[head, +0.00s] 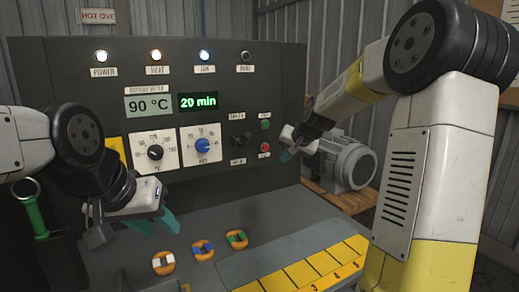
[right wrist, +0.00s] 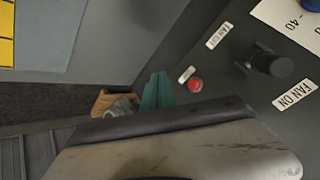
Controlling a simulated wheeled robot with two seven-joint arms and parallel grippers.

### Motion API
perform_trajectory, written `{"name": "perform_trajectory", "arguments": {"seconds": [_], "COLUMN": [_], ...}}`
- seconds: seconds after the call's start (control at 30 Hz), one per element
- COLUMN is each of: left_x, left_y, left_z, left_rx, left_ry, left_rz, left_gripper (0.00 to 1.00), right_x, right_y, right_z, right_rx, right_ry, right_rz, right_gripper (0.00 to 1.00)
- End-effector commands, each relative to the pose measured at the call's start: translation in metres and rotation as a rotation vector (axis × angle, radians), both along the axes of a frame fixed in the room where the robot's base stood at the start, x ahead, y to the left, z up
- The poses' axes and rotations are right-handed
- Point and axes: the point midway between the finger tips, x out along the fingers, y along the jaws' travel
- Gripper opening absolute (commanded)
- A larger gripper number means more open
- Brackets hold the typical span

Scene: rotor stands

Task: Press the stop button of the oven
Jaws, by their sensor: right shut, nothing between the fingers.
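The oven control panel (head: 90,75) stands upright in front of me. Its red button (head: 265,147) is at the lower right of the panel, with a small label by it. The green button (head: 265,124) is above it. The red button also shows in the right wrist view (right wrist: 195,85). My right gripper (head: 286,156) is shut and empty; its teal fingertips (right wrist: 157,91) are just right of the red button in the head view, with a small gap visible. My left gripper (head: 157,223) is open and empty, low in front of the panel's left side.
A black fan switch (right wrist: 270,62) sticks out beside the red button. Dials (head: 202,146) and displays (head: 198,101) are further left. A grey motor (head: 346,162) stands on wood to the right. Several orange pieces (head: 236,239) lie on the ledge below, beside yellow numbered plates (head: 301,273).

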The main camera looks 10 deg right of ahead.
Motion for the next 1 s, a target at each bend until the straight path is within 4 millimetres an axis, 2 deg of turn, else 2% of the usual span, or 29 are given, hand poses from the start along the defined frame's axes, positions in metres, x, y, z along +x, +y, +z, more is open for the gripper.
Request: {"name": "perform_trajectory", "arguments": {"seconds": [0.27, 0.73, 1.0], "left_x": [0.0, 0.0, 0.0], "left_y": [0.0, 0.0, 0.0], "left_z": [0.0, 0.0, 0.0], "left_rx": [0.0, 0.0, 0.0], "left_ry": [0.0, 0.0, 0.0], "left_rz": [0.0, 0.0, 0.0], "left_gripper": [0.36, 0.36, 0.36], "right_x": [0.006, 0.063, 0.079], "right_y": [0.003, 0.027, 0.033], "right_z": [0.0, 0.0, 0.0], "right_rx": [0.0, -0.001, 0.0], "right_ry": [0.001, 0.0, 0.001], "right_rz": [0.002, 0.003, 0.001], "right_gripper": [0.0, 0.0, 0.0]}}
